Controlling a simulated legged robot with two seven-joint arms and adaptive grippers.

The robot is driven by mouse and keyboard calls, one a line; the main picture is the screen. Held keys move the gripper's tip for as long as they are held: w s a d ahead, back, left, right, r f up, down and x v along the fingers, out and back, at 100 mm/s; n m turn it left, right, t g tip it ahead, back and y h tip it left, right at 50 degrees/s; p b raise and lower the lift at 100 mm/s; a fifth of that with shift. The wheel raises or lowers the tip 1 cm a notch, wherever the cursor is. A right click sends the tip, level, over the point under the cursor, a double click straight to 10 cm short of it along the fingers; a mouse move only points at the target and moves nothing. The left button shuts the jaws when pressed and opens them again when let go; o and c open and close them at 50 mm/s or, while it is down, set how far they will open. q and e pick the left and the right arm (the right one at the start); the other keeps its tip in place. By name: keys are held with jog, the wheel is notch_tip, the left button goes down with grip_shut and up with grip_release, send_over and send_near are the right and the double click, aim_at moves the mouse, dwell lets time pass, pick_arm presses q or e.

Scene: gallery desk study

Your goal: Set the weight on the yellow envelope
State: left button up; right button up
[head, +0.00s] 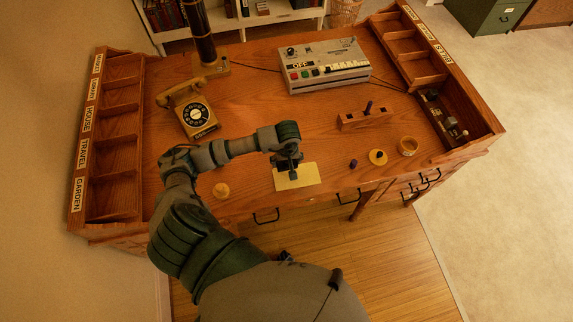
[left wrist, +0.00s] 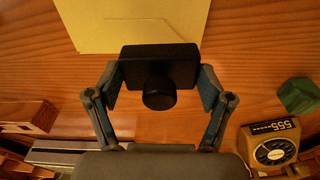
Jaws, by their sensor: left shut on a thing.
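The yellow envelope (head: 308,178) lies flat near the desk's front edge in the head view. It also fills the top of the left wrist view (left wrist: 130,30). My left gripper (head: 290,167) is over the envelope's upper part. In the left wrist view my left gripper (left wrist: 160,92) is shut on the black weight (left wrist: 160,62), a dark block with a round knob, with one finger on each side. The weight overlaps the envelope's edge in that view; I cannot tell whether it touches the paper. My arm partly hides the weight in the head view. My right gripper is not in view.
A yellow telephone (head: 196,115) stands left, and a grey machine (head: 325,68) stands at the back. A green block (left wrist: 298,95) shows in the wrist view.

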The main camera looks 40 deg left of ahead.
aim_at(287, 166)
pick_arm(q)
jog(key=shift+f, duration=1.6)
jog(key=o, duration=1.7)
jog(key=r, duration=0.8)
jog(key=s+d+r, duration=0.1)
jog(key=r, duration=0.3)
jog(key=shift+s, duration=0.1)
